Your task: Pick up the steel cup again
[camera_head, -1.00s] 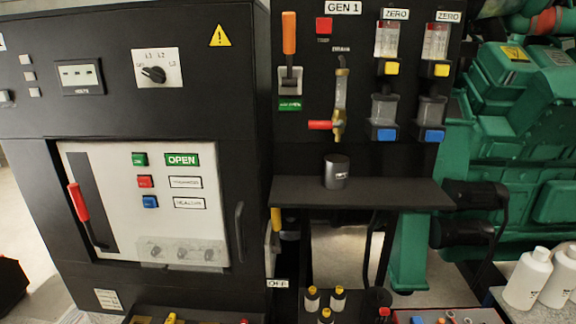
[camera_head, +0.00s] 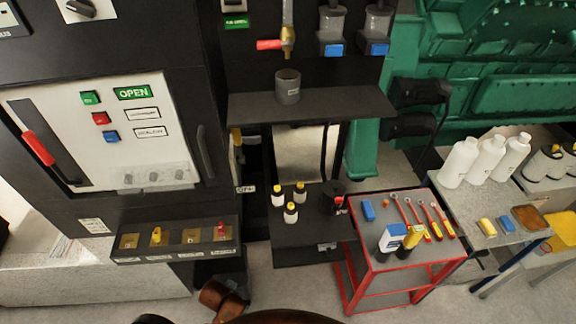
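The steel cup (camera_head: 287,87) is a grey cylinder with a small label on its side. It stands upright on the dark shelf (camera_head: 345,107), below the drain tap (camera_head: 287,40). A gap separates it from the tap's outlet. Nothing is holding the cup. I cannot make out what is inside it. Neither of my grippers shows in the head view.
Below the shelf, several yellow-capped bottles (camera_head: 291,212) stand on a dark ledge. A red cart (camera_head: 371,264) with tools and two bottles stands to the right. White bottles (camera_head: 486,161) stand on a bench beyond it. The black cabinet (camera_head: 95,213) fills the left.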

